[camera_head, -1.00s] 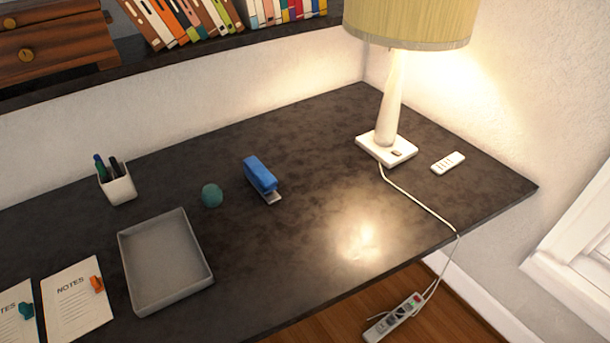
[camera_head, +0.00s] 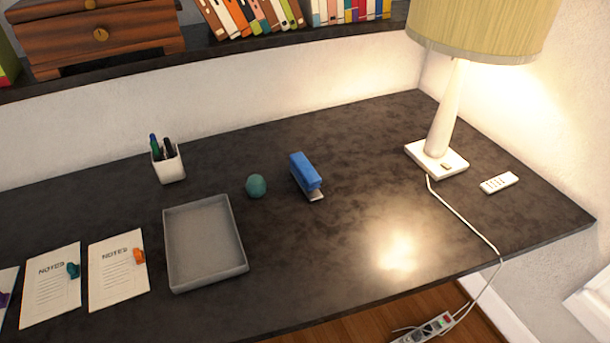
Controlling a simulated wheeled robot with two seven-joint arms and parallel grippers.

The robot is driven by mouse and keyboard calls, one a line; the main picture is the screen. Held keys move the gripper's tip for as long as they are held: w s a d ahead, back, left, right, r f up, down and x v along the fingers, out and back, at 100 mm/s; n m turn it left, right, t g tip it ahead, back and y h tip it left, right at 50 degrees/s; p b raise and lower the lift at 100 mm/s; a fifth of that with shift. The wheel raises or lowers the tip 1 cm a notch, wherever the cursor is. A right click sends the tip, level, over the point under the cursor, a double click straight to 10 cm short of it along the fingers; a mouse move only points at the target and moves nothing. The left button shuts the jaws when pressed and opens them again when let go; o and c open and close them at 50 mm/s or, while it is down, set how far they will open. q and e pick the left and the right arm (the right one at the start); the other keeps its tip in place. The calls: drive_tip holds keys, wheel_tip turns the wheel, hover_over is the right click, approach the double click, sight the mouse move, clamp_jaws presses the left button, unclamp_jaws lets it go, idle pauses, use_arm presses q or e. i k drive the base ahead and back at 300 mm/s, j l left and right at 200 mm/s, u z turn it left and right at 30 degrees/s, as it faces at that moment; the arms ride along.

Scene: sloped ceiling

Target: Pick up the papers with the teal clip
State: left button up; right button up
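The papers with the teal clip (camera_head: 50,290) lie flat on the dark desk at the left. They are white, headed "NOTES", with the teal clip (camera_head: 73,270) on their right edge. Just right of them lies a like stack with an orange clip (camera_head: 118,275). At the left picture edge a third stack with a purple clip (camera_head: 8,290) is cut off. Neither of my grippers shows in the head view.
A grey tray (camera_head: 242,268) lies right of the orange-clipped papers. Behind are a pen cup (camera_head: 170,168), a teal ball (camera_head: 256,186) and a blue stapler (camera_head: 305,172). A lamp (camera_head: 443,115) and remote (camera_head: 499,183) stand right. The desk's middle right is clear.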

sight(52, 287)
drive_tip(key=u, duration=1.8)
drive_tip(key=i+j+z, duration=0.3)
drive_tip(key=j, duration=1)
drive_tip(key=j+z, duration=0.25)
drive_tip(key=j, duration=1)
drive_tip(key=k, duration=0.05)
